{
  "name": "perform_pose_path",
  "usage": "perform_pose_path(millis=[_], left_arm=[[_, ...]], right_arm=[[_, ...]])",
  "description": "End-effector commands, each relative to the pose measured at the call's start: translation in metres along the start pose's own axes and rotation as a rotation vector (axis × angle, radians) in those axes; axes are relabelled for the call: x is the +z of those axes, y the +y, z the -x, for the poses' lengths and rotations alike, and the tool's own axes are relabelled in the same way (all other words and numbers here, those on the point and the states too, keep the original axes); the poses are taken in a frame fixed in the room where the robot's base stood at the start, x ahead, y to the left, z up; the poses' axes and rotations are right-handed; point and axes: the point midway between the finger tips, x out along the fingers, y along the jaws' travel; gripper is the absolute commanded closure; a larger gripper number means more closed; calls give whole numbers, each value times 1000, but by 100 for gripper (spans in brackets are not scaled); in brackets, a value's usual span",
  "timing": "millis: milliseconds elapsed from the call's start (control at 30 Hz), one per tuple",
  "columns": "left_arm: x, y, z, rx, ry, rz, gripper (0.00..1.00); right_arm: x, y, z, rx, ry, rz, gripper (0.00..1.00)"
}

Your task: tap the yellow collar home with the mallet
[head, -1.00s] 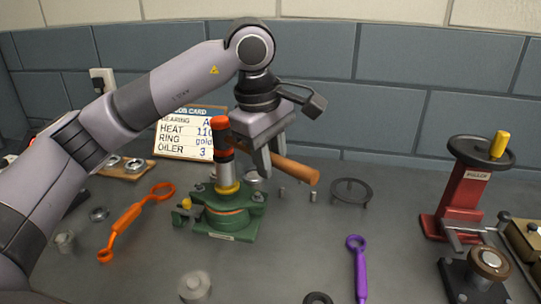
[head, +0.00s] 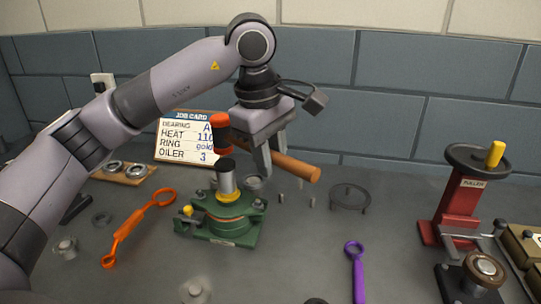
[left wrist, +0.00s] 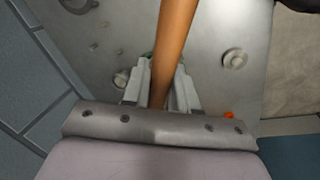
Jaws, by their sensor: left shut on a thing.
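My left gripper (head: 273,160) is shut on the wooden handle of the mallet (head: 298,168). The handle also runs between the fingers in the left wrist view (left wrist: 172,45). The mallet's orange-red head with a dark band (head: 220,130) hangs above a black-topped silver sleeve (head: 227,182), with a small gap seen between them. The sleeve stands upright on the green casing (head: 222,225). The yellow collar (head: 229,197) sits around the foot of the sleeve, on the casing; its exact seating is too small to tell. My right gripper is not in view.
An orange wrench (head: 130,228) lies left of the casing and a purple one (head: 357,275) to its right. A round dark stand (head: 350,195) and a red puller (head: 465,205) stand further right. A job card (head: 185,140) leans at the wall.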

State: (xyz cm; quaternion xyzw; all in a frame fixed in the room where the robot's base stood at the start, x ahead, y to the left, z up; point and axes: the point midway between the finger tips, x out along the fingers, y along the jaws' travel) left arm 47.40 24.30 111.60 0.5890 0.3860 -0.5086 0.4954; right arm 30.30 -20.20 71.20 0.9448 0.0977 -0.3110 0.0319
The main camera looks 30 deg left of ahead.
Motion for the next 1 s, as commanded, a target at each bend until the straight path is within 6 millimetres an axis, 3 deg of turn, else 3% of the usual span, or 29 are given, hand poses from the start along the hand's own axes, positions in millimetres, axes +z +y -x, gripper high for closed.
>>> perform_pose_path(millis=[233,533,1000], left_arm=[[0,0,-1,5,1,0,100],[0,-6,-34,4,2,0,100],[0,-6,-31,-3,-1,2,100]], right_arm=[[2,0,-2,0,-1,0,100],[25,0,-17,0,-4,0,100],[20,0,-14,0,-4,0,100]])
